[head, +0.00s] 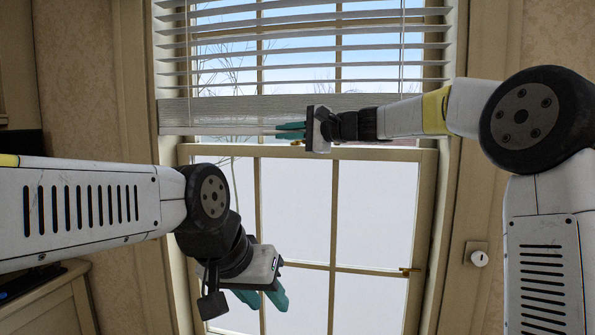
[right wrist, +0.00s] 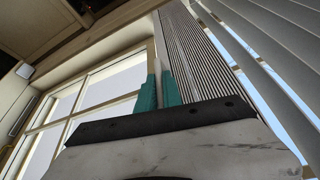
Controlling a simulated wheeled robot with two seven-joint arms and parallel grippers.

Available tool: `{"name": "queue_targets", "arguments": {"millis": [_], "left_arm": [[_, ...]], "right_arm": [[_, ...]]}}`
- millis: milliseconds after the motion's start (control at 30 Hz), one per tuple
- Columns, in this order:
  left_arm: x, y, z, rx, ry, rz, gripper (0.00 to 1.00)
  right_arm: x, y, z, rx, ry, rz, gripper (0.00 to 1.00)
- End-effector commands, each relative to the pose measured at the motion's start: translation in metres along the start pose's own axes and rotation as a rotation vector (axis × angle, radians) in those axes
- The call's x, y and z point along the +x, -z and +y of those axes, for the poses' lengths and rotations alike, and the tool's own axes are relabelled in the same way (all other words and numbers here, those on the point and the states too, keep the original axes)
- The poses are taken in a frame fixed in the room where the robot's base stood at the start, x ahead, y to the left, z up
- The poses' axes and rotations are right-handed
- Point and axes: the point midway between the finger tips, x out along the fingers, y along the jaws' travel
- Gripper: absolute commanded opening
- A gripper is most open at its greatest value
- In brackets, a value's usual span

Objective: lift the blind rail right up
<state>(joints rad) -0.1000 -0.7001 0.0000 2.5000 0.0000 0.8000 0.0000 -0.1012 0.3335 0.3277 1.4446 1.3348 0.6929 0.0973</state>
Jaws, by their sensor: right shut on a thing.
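The blind rail (head: 225,112) is a pale grey bar with a stack of slats at the bottom of the white blind, level across the upper window. In the right wrist view the striped slat stack (right wrist: 207,55) runs up from my fingers. My right gripper (head: 288,130) is at the rail's lower edge, right of its middle. Its teal fingers (right wrist: 160,92) are shut on the rail; the black palm hides the contact in part. My left gripper (head: 262,298) hangs empty in front of the lower window, well below the rail, its teal fingers apart.
Open slats (head: 310,45) hang above the rail, with thin cords. A cabinet (head: 50,305) stands at lower left.

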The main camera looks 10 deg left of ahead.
Motion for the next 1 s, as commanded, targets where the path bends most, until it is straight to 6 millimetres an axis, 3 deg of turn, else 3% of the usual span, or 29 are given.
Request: {"name": "queue_targets", "arguments": {"millis": [33,100,400,600,967,1000], "left_arm": [[0.000,0.000,0.000,0.000,0.000,0.000,0.36],[0.000,0.000,0.000,0.000,0.000,0.000,0.36],[0.000,0.000,0.000,0.000,0.000,0.000,0.36],[0.000,0.000,0.000,0.000,0.000,0.000,0.36],[0.000,0.000,0.000,0.000,0.000,0.000,0.36],[0.000,0.000,0.000,0.000,0.000,0.000,0.36]], "right_arm": [[-0.001,-0.004,-0.018,-0.008,0.006,-0.001,0.00],[-0.003,-0.007,-0.037,-0.006,0.006,-0.001,0.00],[-0.007,-0.017,-0.090,0.000,0.004,0.000,0.00],[-0.008,-0.019,-0.102,0.002,0.001,0.000,0.00],[-0.008,-0.019,-0.103,0.004,0.001,-0.001,0.00],[-0.008,-0.019,-0.103,0.004,0.001,-0.001,0.14]]}}
